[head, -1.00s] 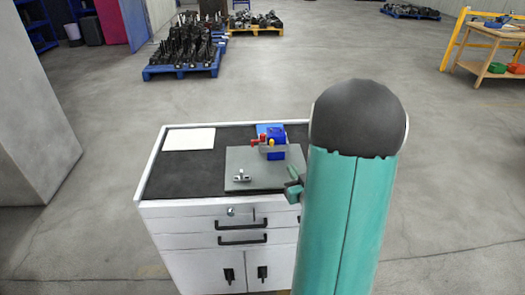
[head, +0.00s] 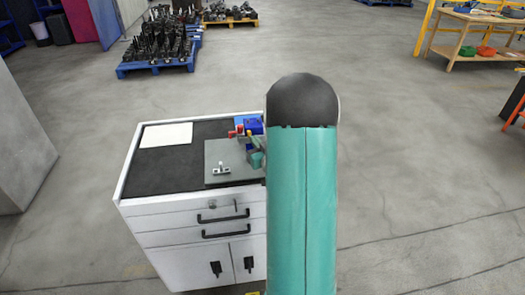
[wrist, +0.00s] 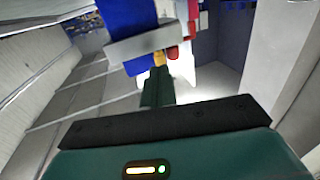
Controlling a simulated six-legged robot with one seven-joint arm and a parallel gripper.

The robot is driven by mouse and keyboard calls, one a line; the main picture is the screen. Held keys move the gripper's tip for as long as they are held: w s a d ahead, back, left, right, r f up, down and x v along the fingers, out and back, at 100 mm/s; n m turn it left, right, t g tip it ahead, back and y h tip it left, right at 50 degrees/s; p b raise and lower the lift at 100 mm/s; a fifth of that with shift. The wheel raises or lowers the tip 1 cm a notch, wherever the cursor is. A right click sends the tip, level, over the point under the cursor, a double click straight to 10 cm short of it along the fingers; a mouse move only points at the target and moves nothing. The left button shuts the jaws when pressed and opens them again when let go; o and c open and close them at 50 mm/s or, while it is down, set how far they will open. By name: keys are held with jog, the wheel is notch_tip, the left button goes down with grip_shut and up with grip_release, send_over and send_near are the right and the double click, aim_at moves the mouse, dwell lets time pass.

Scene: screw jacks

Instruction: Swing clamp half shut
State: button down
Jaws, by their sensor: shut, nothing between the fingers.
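The clamp (head: 252,123) has a blue body and stands on a grey plate (head: 215,152) on top of the cart. A red part (head: 236,132) sticks out at its left, and a small yellow part shows in front. In the wrist view the blue body (wrist: 132,18) carries a grey bar (wrist: 150,42), with the yellow tip (wrist: 159,58) below it. My gripper (head: 254,145) is at the front of the clamp, partly hidden by my arm. In the wrist view its green fingers (wrist: 155,85) are together, right at the yellow tip; I cannot tell whether they touch it.
A small silver fitting (head: 221,168) stands on the plate, left of my gripper. A white sheet (head: 166,134) lies at the cart top's back left. The cart's dark top (head: 160,170) is bare at the left. Loaded pallets (head: 157,68) stand far behind.

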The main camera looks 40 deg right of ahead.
jog(key=shift+x, duration=0.9)
jog(key=shift+w, duration=0.55)
